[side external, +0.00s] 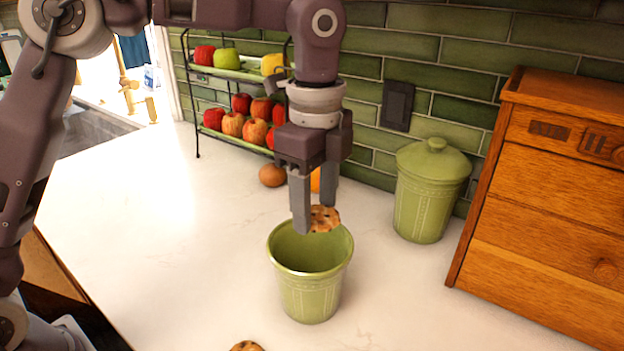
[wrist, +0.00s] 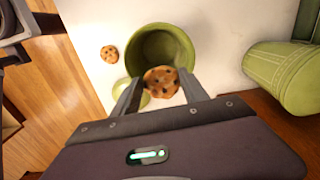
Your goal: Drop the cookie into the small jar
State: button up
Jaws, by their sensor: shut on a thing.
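My gripper (side external: 314,205) is shut on a chocolate-chip cookie (side external: 324,219). In the wrist view the same cookie (wrist: 161,81) sits between the fingertips, in front of the near rim of the jar. The small green jar (side external: 310,285) stands open and upright on the counter, just below my gripper. In the side view the cookie is at or slightly above the jar's back rim; I cannot tell whether it touches. The jar's opening also shows in the wrist view (wrist: 160,50), and the inside looks empty where visible.
A second cookie (side external: 246,346) lies on the counter (side external: 420,300) at the front. A larger lidded green jar (side external: 432,190) and a wooden cabinet (side external: 550,190) stand at right. A fruit rack (side external: 232,75) is behind. A green round lid-like thing (wrist: 134,93) is partly hidden by my gripper.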

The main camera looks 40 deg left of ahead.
aim_at(315, 212)
jog(key=shift+f, duration=2.35)
jog(key=o, duration=0.8)
jog(key=shift+r, duration=0.15)
notch_tip(315, 212, up, 7)
jog(key=shift+f, duration=0.1)
